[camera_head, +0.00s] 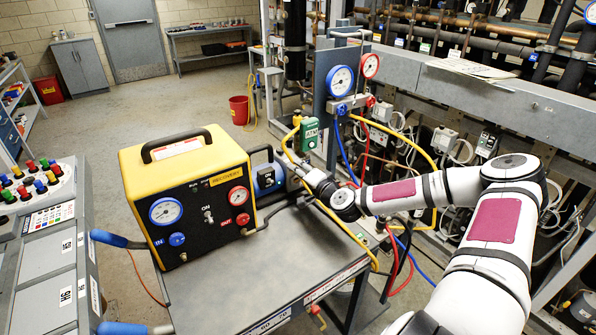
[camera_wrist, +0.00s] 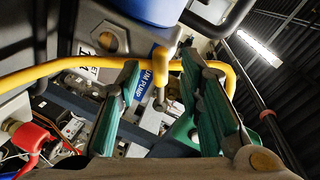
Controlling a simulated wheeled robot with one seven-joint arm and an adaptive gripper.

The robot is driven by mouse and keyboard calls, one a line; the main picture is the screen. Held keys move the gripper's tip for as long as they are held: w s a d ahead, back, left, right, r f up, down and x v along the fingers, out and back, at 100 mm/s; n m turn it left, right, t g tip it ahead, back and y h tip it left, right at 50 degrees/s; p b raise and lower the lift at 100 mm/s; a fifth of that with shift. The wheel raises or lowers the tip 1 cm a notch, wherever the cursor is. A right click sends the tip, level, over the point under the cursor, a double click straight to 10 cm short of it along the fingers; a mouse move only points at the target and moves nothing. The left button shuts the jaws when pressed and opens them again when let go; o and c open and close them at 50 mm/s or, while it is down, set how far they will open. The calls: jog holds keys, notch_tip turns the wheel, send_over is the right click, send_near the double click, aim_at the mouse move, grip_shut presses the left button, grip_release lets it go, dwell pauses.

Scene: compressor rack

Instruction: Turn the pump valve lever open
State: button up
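My gripper (camera_wrist: 160,80) is open in the wrist view, with its two green-padded fingers spread apart. Between the fingertips is a short yellow handle-like part (camera_wrist: 162,65), which looks like the pump valve lever. A yellow hose passes behind it. A blue label (camera_wrist: 158,68) reading "UM PUMP" is partly covered by the yellow part. I cannot tell whether a finger touches the lever. In the head view my gripper (camera_head: 312,178) is at the right of the blue pump (camera_head: 268,179), and hides the lever there.
The yellow recovery unit (camera_head: 190,195) stands on the grey cart (camera_head: 270,260), left of my gripper. Yellow, red and blue hoses hang close around my wrist. A red bucket (camera_head: 239,110) is on the floor.

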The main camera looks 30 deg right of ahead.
jog(key=shift+w+f, duration=0.15)
jog(key=shift+w, duration=0.6)
jog(key=shift+c, duration=0.6)
grip_shut()
